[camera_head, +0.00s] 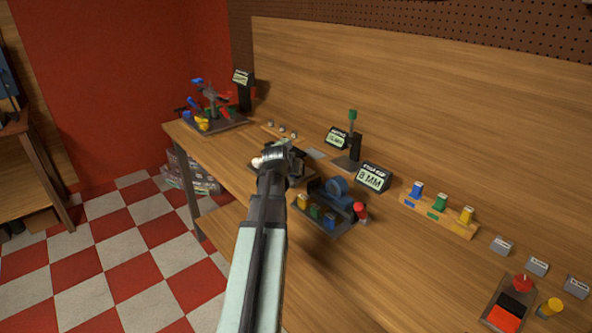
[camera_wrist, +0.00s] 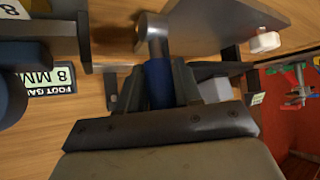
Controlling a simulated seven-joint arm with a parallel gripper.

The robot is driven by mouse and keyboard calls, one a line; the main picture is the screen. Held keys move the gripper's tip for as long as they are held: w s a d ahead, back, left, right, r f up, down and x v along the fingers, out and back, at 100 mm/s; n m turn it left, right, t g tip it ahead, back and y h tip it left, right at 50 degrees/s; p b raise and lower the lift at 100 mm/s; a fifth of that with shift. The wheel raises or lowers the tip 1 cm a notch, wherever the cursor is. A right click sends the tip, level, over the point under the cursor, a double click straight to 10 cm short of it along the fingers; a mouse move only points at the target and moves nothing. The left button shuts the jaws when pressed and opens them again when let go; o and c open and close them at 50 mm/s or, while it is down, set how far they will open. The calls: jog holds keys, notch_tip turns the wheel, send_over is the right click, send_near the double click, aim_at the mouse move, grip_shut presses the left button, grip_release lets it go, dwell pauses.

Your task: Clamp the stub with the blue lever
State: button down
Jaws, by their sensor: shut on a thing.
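In the wrist view, my gripper (camera_wrist: 158,88) is shut on a blue grip (camera_wrist: 158,80), which looks like the blue lever. A metal shaft runs from the grip to a round metal head (camera_wrist: 152,28) beside a grey plate (camera_wrist: 220,22). A short white cylinder (camera_wrist: 265,42) sits off to the right; I cannot tell if it is the stub. In the head view, my gripper (camera_head: 277,155) is over a dark fixture (camera_head: 297,178) mid-bench, with a pale round part (camera_head: 257,162) at its left. My arm hides much of the fixture, and the blue grip is not clear there.
A tray (camera_head: 318,222) with coloured knobs and a blue cylinder (camera_head: 338,186) stands close to my gripper's right, by an 8 MM sign (camera_head: 374,178). A stand with coloured levers (camera_head: 210,112) is at the far left. A wooden peg block (camera_head: 440,216) lies right.

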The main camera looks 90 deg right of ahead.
jog(key=g+h, duration=0.1)
jog(key=w+a+n+h, duration=0.1)
jog(key=shift+w+a+f+g+h, duration=0.15)
jog(key=shift+g+h, duration=0.15)
jog(key=shift+g, duration=0.1)
jog(key=shift+w+a+f+n+g+h, duration=0.15)
jog(key=shift+w+g+h, duration=0.1)
jog(key=shift+h, duration=0.15)
jog(key=shift+w+a+f+n+g+h, duration=0.15)
jog(key=shift+g+h, duration=0.1)
jog(key=shift+h, duration=0.15)
jog(key=c, duration=1.1)
grip_release()
jog(key=shift+r, duration=0.15)
jog(key=shift+r, duration=4.9)
